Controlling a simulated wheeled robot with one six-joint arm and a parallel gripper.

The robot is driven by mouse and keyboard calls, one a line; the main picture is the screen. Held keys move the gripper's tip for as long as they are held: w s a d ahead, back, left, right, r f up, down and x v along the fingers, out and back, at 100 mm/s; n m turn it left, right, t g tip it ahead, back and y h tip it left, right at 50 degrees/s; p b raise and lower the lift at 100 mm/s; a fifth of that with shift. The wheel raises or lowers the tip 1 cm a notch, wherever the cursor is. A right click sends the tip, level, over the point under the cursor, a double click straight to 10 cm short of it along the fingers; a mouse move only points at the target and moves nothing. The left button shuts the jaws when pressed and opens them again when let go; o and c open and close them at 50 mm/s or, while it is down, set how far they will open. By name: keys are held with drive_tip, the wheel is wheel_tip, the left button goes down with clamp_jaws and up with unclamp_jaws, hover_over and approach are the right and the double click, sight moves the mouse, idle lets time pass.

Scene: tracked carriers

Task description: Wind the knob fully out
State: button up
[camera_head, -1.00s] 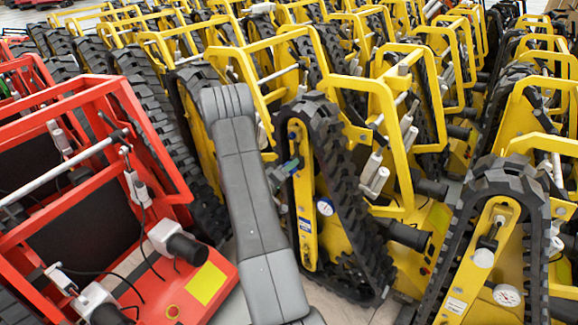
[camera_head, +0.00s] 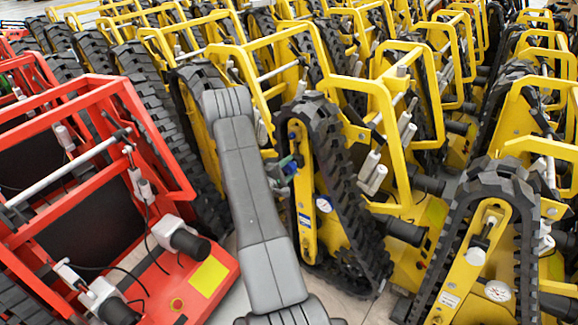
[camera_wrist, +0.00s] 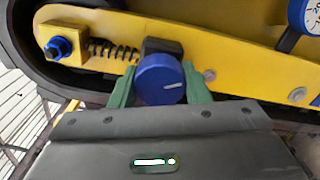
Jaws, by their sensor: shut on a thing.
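In the head view my gripper (camera_head: 284,170) is at the left face of the middle yellow carrier's track (camera_head: 343,205). The knob cannot be made out there.
A spring (camera_wrist: 112,50) and a blue-ended bolt (camera_wrist: 60,48) lie left of the knob. A gauge (camera_wrist: 311,15) is at upper right. A red carrier (camera_head: 150,265) stands close on the left, and another yellow carrier (camera_head: 462,255) on the right. Rows of carriers leave little free room.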

drive_tip(key=n+p, duration=0.1)
drive_tip(key=n, duration=0.3)
drive_tip(key=shift+s, duration=0.1)
drive_tip(key=shift+n+p, duration=1.1)
drive_tip(key=shift+n, duration=0.5)
drive_tip(key=shift+f, duration=0.1)
drive_tip(key=o, duration=1)
drive_tip(key=b+v, duration=0.1)
drive_tip(key=v, duration=1.2)
drive_tip(key=shift+s+a, duration=0.2)
drive_tip(key=shift+s, duration=0.1)
